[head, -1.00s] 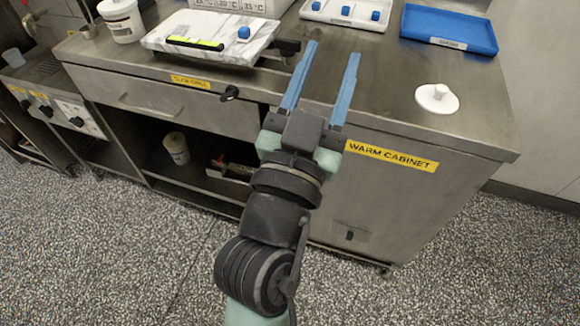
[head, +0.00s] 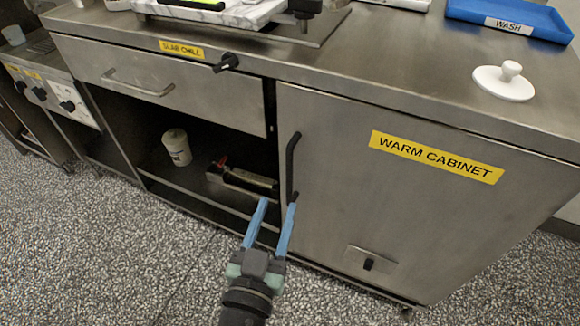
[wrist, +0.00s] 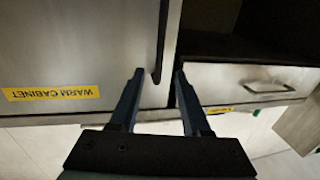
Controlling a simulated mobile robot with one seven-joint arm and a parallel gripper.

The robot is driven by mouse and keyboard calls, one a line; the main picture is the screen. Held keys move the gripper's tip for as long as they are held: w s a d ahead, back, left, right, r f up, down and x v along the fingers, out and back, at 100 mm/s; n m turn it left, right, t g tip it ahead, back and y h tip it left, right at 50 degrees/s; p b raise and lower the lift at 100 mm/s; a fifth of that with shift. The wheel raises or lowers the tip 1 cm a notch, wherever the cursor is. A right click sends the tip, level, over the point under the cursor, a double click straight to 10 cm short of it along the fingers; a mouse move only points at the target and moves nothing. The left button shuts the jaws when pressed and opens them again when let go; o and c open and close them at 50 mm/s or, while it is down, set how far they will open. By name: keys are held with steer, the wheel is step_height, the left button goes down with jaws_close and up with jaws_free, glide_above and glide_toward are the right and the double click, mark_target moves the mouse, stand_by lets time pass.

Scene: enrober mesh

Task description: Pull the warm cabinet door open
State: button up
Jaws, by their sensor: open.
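The warm cabinet door (head: 345,200) is a flat steel panel with a yellow "WARM CABINET" label (head: 436,157). It looks shut. Its black vertical bar handle (head: 292,167) is at the door's left edge. My gripper (head: 278,202) is open, its two blue fingers pointing up toward the handle's lower end in the head view. In the wrist view the picture is upside down; the open fingers (wrist: 157,72) reach toward the handle (wrist: 161,45), which shows between and beyond their tips. I cannot tell whether a finger touches the handle. Nothing is held.
Left of the door is an open shelf bay with a white tub (head: 177,147) and a dark tool (head: 243,180). Above it is the slab chill drawer (head: 170,85) with a black knob (head: 226,63). A white lidded disc (head: 503,82) and blue wash tray (head: 512,18) sit on top. The speckled floor in front is clear.

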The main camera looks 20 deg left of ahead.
mark_target(289, 173)
steer(key=w, duration=0.3)
steer(key=w+a+p, duration=0.1)
steer(key=w, duration=0.6)
steer(key=shift+w+a, duration=0.1)
steer(key=shift+a, duration=0.2)
jaws_close()
stand_by(1.0)
